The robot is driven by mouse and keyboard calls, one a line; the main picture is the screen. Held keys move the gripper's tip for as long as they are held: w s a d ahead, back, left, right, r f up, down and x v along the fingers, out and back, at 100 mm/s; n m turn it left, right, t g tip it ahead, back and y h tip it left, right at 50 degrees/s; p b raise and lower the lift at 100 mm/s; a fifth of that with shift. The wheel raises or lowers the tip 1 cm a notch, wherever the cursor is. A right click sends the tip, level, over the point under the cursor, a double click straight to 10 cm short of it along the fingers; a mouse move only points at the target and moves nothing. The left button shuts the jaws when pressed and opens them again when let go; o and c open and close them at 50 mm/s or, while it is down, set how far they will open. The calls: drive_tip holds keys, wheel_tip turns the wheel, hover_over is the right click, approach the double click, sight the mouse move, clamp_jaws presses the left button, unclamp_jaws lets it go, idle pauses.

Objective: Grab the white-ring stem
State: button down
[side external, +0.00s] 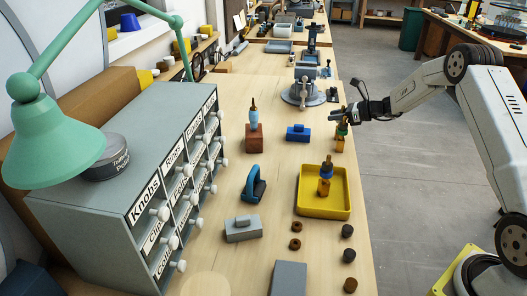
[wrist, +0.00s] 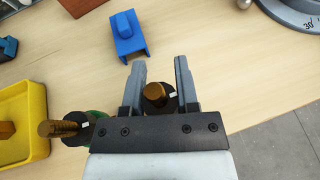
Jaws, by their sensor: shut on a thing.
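My gripper (wrist: 160,70) has its two grey fingers on either side of a stem (wrist: 155,92) with a brass top and a dark collar. It is shut on this stem. A small pale mark shows on the collar, but I cannot make out a full white ring. Its lower part is hidden by the gripper. A second stem (wrist: 58,128), with a brass top, dark collar and green part, stands just left of the gripper. In the side view my gripper (side external: 338,117) is at the bench's right edge, by the green-banded stem (side external: 340,144).
A yellow tray (side external: 304,207) holds a blue-banded stem (side external: 325,187). Grey drawers (side external: 95,235) line the left side. Bare bench lies between the blue block and the tray.

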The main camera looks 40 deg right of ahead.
drive_tip(key=shift+r, duration=0.2)
drive_tip(key=s+a+r, duration=0.4)
drive_tip(key=s+r, duration=0.8)
drive_tip(key=s, duration=0.1)
drive_tip(key=shift+a+r, duration=0.2)
drive_tip(key=shift+r, duration=0.15)
drive_tip(key=shift+s, duration=0.1)
idle(0.6)
